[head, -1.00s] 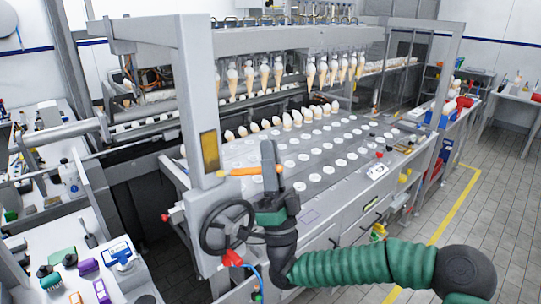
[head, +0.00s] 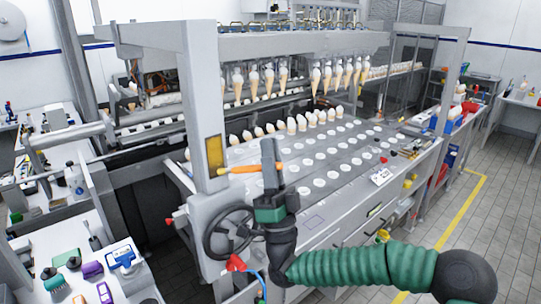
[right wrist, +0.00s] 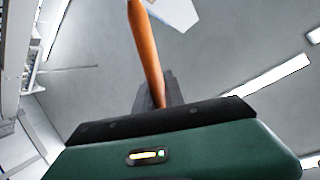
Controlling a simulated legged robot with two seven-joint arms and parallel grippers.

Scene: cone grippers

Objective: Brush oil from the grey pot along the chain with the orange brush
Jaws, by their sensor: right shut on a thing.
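My right gripper (head: 270,153) is raised in front of the machine's near post and is shut on the orange brush (head: 243,169). The brush lies nearly level in the head view, its tip pointing left across the post. In the right wrist view, the orange handle (right wrist: 148,50) rises from between the dark fingers (right wrist: 160,90). I cannot make out the bristles. I cannot identify the grey pot or the chain in either view. My left gripper is not in view.
A handwheel (head: 232,232) is just left of my right wrist. The machine's plate (head: 335,165) with rows of round holes lies behind, with cones (head: 290,125) along its far side. A side table (head: 75,245) at left holds bottles and tools. Floor at right is clear.

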